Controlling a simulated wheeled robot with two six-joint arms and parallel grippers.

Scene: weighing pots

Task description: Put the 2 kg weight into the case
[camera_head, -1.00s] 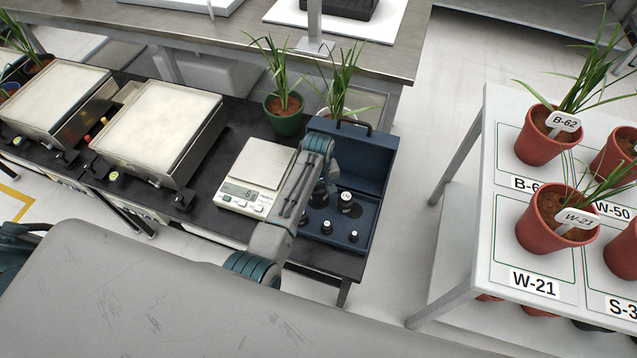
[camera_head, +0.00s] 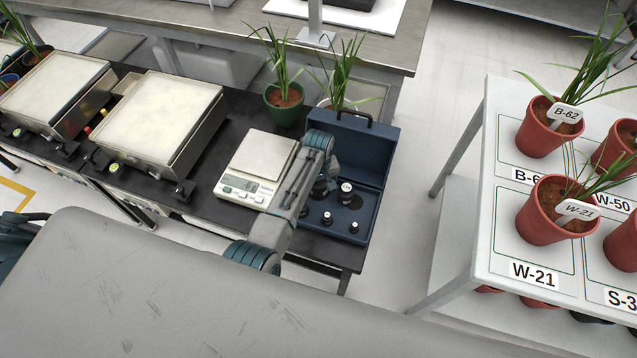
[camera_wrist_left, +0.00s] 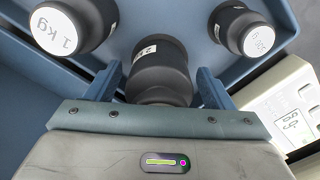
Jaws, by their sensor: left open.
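The dark 2 kg weight (camera_wrist_left: 158,70), its label partly cut off, stands between the two fingers of my left gripper (camera_wrist_left: 161,86) in the wrist view. The fingers are open on either side of it. The blue case (camera_head: 368,152) is open on the black bench, its lid raised at the back. In the head view the weight (camera_head: 320,189) is within the case's area, partly hidden by my left arm. I cannot tell whether it sits fully in a recess. My right gripper is out of view.
The 1 kg weight (camera_wrist_left: 62,28) and the 500 g weight (camera_wrist_left: 243,30) are close by in the case. Smaller weights (camera_head: 353,227) stand at its front. A scale (camera_head: 257,168) with an empty pan is left of the case. A green pot (camera_head: 284,106) stands behind.

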